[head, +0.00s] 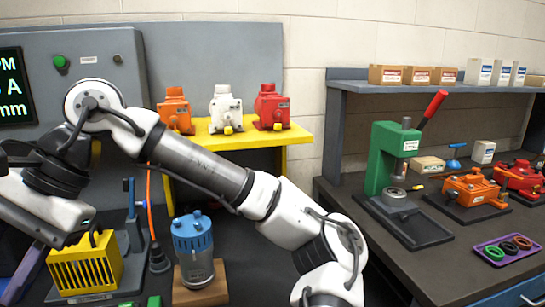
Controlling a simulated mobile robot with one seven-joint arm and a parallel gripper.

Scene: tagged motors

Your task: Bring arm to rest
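My white and grey arm (205,168) reaches across the view from the bottom middle up to the upper left. Its far end bends down at the left edge, where a white link (42,208) shows. My gripper is not clearly seen; it seems to lie beyond the left edge, so its state and any load are hidden. The arm passes in front of the yellow shelf and the work surface. I see nothing held along the visible links.
Orange (174,108), white (225,108) and red (271,106) motors stand on a yellow shelf (300,137). A blue-topped motor (194,245) sits on a wooden block. A yellow finned block (88,268) is at lower left. A green press (385,160) stands on the right bench (440,270).

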